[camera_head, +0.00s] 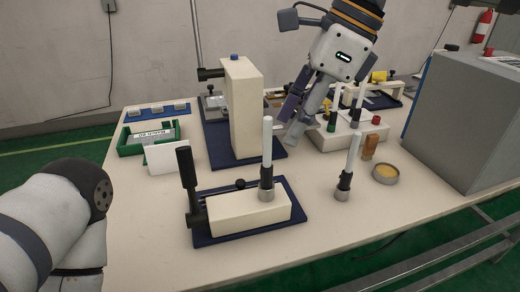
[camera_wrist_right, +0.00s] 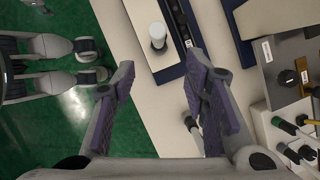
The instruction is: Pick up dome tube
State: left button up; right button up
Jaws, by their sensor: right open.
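Two similar white tubes with black collars and grey metal bases stand upright. One tube (camera_head: 267,145) is on the cream block of a blue-based lever fixture; the other tube (camera_head: 353,158) stands alone on the bench, leaning slightly. I cannot tell which is the dome tube. My right gripper (camera_head: 293,122) is open and empty, above the bench behind both tubes. In the right wrist view, the fixture's tube (camera_wrist_right: 158,36) is seen from above, beyond the open fingertips (camera_wrist_right: 160,65). My left gripper is out of view.
A tall cream press (camera_head: 241,105) stands behind the fixture (camera_head: 235,217). A cream block with several connectors (camera_head: 345,135), an orange-brown piece (camera_head: 370,146) and a round tin (camera_head: 386,175) are at right, near a grey box (camera_head: 465,120). The front right bench is clear.

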aim_at(269, 166)
jog(key=x, duration=1)
jog(key=shift+s, duration=0.1)
grip_shut()
